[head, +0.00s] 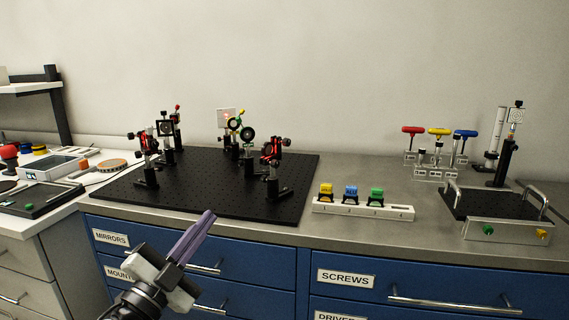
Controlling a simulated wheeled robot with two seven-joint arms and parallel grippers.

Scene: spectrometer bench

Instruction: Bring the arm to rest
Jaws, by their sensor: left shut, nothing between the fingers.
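My left gripper (208,216) reaches up from the bottom left of the head view. Its purple-grey fingers are together, with nothing seen between them. My right gripper is not in the head view.
Several optic mounts (273,180) stand on the breadboard. A white rack (400,211) with yellow, blue and green pieces stands right of it. Farther right are a hex-driver stand (437,173) and a handled metal box (492,229). Bare grey bench (345,172) lies between.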

